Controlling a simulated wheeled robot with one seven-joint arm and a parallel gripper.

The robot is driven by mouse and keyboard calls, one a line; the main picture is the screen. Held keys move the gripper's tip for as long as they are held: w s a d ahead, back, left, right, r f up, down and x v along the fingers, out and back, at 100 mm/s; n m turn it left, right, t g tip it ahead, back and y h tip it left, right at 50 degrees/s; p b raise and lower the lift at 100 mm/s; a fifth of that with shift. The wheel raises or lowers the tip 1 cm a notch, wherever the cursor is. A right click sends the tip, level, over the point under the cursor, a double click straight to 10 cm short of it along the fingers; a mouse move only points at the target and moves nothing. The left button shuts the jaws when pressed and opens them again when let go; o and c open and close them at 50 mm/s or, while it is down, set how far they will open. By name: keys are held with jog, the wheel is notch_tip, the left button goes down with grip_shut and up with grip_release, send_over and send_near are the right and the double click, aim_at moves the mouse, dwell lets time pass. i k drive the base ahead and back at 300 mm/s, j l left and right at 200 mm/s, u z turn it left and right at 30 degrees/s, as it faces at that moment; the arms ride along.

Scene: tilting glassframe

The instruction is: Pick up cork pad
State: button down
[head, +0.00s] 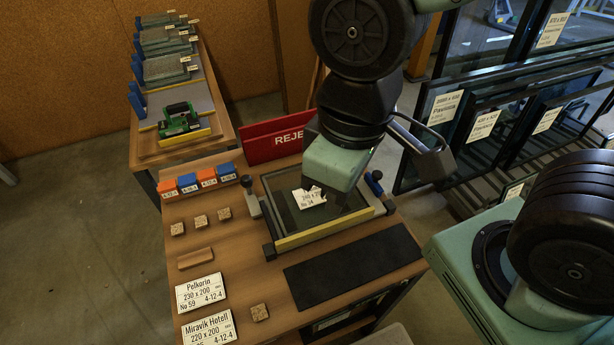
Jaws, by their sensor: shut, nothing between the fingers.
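Several small cork pads lie on the wooden bench. Three sit in a row at the left: one pad (177,229), a middle pad (201,220) and a right pad (225,213). Another cork pad (260,312) lies by itself near the front, beside the lower paper label. My gripper (314,189) is over the glass in the frame, right of the pads and apart from them. It is shut and empty. Its green body hides most of the fingers.
A framed glass pane (288,222) with a paper label sits under my arm. A dark mat (350,266) lies in front. Orange and blue blocks (187,182), a brown bar (195,258) and paper labels (201,292) lie left. A red reject board (272,141) stands behind.

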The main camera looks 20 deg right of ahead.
aim_at(178, 229)
jog(key=j+u, duration=0.4)
jog(key=j, duration=0.15)
jog(key=i+j+u, duration=0.1)
jog(key=j+u, duration=0.25)
jog(key=j, duration=0.15)
